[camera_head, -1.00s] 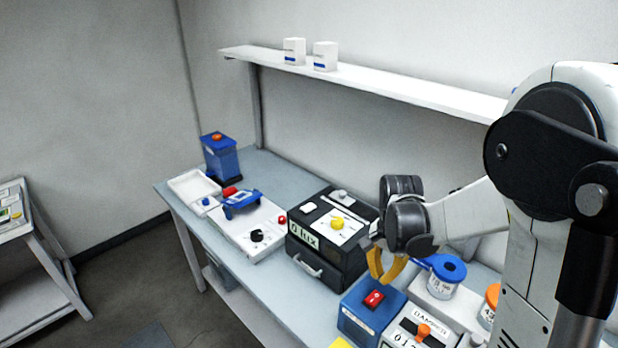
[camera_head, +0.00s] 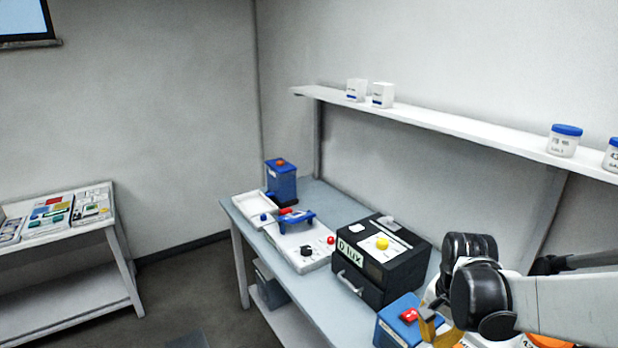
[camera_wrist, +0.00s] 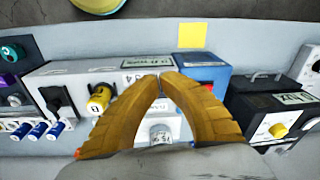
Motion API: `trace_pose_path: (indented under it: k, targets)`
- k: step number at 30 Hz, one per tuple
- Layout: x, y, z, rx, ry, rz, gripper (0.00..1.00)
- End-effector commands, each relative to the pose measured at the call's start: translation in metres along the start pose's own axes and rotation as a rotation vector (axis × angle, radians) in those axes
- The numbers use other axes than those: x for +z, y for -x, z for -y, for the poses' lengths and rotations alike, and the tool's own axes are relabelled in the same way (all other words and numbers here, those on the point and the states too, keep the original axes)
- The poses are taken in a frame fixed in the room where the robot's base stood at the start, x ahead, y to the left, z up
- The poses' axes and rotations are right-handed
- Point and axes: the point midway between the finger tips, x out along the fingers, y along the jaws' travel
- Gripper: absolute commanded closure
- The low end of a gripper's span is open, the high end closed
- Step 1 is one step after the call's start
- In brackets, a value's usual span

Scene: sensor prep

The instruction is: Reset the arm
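My gripper (camera_head: 436,328) is at the lower right of the head view, with its yellow fingers in front of a blue box with a red switch (camera_head: 409,315). In the wrist view my gripper's fingers (camera_wrist: 163,80) curve together, their tips meeting or nearly so, with nothing seen held between them. The blue box also shows in the wrist view (camera_wrist: 210,72), beyond the fingertips. My arm reaches in from the right edge, and its upper part is out of the picture.
A dark lux box (camera_head: 372,290) stands on the bench left of my gripper. A white panel (camera_head: 290,255) and blue canister (camera_head: 281,182) are farther back. A shelf (camera_head: 450,124) with jars runs above. A side table (camera_head: 70,250) stands left, with open floor between.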

Motion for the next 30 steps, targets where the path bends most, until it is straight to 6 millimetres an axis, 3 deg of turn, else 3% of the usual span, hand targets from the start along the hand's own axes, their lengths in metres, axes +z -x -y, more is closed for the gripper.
trace_pose_path:
  k: [10, 19, 24, 30]
  targets:
    - [0.052, 0.014, -0.004, -0.107, 0.303, -0.160, 1.00]
    - [0.113, 0.006, -0.020, -0.201, 0.659, -0.383, 1.00]
    - [0.129, 0.000, -0.025, -0.222, 0.764, -0.459, 1.00]
    - [0.132, 0.000, -0.026, -0.226, 0.788, -0.476, 1.00]
